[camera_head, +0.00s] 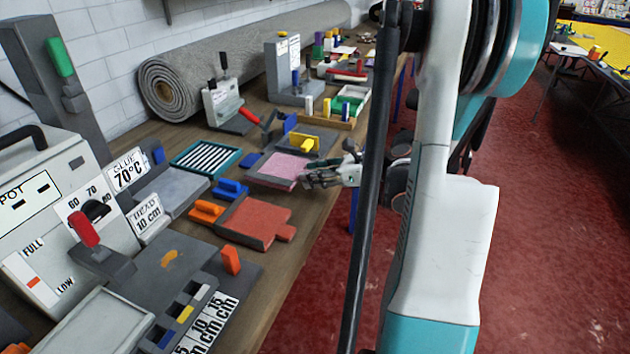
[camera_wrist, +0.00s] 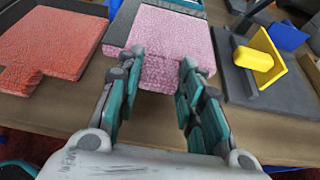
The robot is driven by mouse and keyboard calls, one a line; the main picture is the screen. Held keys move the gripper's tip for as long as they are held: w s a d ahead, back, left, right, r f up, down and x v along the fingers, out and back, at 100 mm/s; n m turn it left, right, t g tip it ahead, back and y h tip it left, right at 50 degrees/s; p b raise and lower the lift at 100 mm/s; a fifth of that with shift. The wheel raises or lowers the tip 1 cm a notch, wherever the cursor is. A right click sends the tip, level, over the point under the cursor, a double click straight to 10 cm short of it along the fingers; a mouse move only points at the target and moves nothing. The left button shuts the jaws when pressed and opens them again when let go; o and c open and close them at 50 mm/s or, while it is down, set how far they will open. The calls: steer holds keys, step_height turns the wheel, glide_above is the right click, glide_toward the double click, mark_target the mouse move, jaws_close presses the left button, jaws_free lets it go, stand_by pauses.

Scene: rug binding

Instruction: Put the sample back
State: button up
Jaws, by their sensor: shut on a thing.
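A pink textured sample (camera_head: 281,167) with a short tab lies at a dark grey holder on the bench; I cannot tell whether it rests fully on it. It also shows in the wrist view (camera_wrist: 175,28), with its tab pointing toward me. My gripper (camera_wrist: 161,70) has its teal-padded fingers on both sides of this tab and is shut on it. In the head view my gripper (camera_head: 306,179) reaches in from the right at the sample's near edge. A red sample (camera_head: 258,220) with a similar tab lies nearer on the bench, and left in the wrist view (camera_wrist: 45,42).
A grey plate with a yellow upright piece (camera_wrist: 262,60) stands close right of the pink sample in the wrist view. A striped teal-framed tray (camera_head: 206,158) and a blue-handled block (camera_head: 230,188) lie left. A rolled grey rug (camera_head: 230,65) lies along the wall.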

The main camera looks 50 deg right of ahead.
steer(key=shift+f, duration=0.45)
steer(key=shift+f, duration=0.3)
steer(key=shift+f, duration=0.15)
steer(key=o, duration=1.2)
steer(key=shift+c, duration=0.2)
steer(key=shift+r, duration=0.4)
steer(key=p+v, duration=0.4)
steer(key=v, duration=0.8)
steer(key=shift+r, duration=0.25)
